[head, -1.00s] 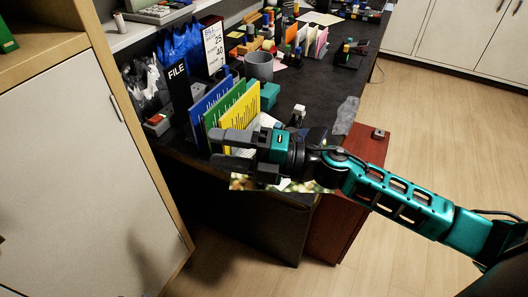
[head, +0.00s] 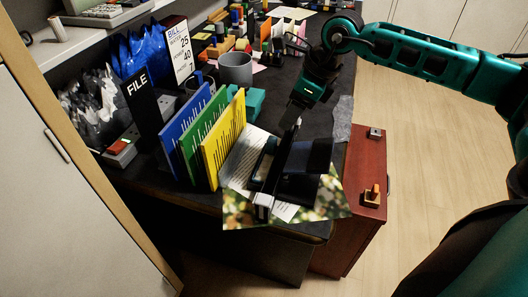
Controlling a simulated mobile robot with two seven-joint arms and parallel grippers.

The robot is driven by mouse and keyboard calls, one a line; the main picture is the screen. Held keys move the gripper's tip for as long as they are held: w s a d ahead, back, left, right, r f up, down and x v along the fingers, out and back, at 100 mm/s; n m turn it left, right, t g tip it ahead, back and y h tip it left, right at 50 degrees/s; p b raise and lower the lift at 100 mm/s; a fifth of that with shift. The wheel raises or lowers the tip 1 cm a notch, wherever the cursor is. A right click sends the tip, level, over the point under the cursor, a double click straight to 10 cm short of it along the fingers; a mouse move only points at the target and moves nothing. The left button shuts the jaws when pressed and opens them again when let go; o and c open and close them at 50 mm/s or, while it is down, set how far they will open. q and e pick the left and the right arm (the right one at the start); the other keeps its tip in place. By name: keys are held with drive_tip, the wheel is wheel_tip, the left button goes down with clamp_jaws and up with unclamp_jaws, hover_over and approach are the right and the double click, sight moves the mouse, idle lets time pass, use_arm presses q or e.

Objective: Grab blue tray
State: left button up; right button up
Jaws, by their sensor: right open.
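A dark navy, tray-like holder (head: 305,160) stands at the front corner of the desk; I cannot tell for sure that it is the blue tray. Papers and a flowered sheet (head: 325,205) lie under and around it. My right gripper (head: 296,116) points down just behind and above the holder. It is open and holds nothing. Its fingertips are dark against the desk, and I cannot tell whether they touch the holder. My left gripper is not in view.
Blue (head: 181,138), green (head: 203,140) and yellow (head: 224,140) upright folders stand left of the holder. Behind are a grey cup (head: 236,69) and a black FILE box (head: 141,105). A red cabinet (head: 362,190) stands to the right. The floor further right is clear.

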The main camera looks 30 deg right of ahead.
sight(273, 139)
drive_tip(key=x, duration=0.5)
drive_tip(key=shift+a+f, duration=0.2)
drive_tip(key=shift+f, duration=0.2)
drive_tip(key=b+x, duration=0.1)
drive_tip(key=x, duration=0.4)
drive_tip(key=shift+w, duration=0.15)
drive_tip(key=c, duration=1)
